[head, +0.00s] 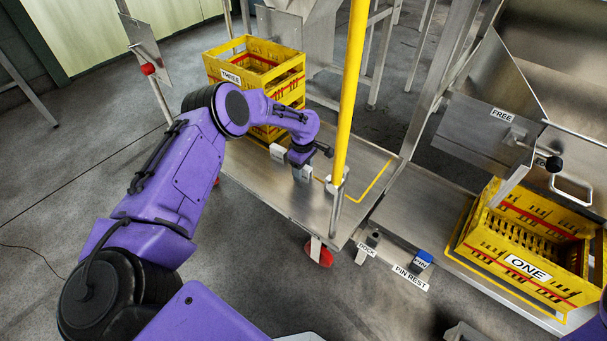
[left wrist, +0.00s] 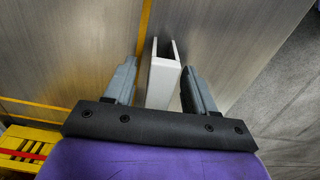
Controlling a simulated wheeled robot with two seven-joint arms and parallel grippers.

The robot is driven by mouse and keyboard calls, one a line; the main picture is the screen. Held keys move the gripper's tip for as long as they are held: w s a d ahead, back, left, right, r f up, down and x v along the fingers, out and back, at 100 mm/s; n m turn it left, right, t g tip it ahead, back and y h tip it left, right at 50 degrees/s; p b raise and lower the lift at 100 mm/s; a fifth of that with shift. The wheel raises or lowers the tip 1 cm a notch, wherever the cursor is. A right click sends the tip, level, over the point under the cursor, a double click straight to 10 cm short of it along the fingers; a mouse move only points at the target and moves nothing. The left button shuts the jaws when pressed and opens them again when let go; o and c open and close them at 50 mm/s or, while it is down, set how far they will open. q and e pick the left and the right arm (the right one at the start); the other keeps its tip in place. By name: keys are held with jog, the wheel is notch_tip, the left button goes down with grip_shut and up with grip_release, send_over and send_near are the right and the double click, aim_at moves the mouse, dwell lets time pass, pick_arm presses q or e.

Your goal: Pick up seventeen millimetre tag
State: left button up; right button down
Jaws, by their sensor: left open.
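A pale, upright, narrow piece with an open slot at its top (left wrist: 163,80), likely the tag, stands between the two fingers of my left gripper (left wrist: 160,85) in the left wrist view. Gaps show on both sides of it, and the fingers are open. I cannot read any size on it. In the head view my left gripper (head: 302,173) points down over the metal cart deck, right of the crate marked THREE. A small white block (head: 277,152) shows just left of it, by that crate.
The yellow crate THREE (head: 232,77) stands at the cart's far left. A yellow post (head: 350,90) rises close right of my gripper. The metal deck (head: 262,182) is mostly bare. The crate ONE (head: 500,262) and a FREE-labelled panel (head: 480,125) are at the right.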

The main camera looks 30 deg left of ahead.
pick_arm(q)
jog(key=shift+f, duration=0.5)
jog(key=shift+r, duration=0.1)
jog(key=c, duration=1)
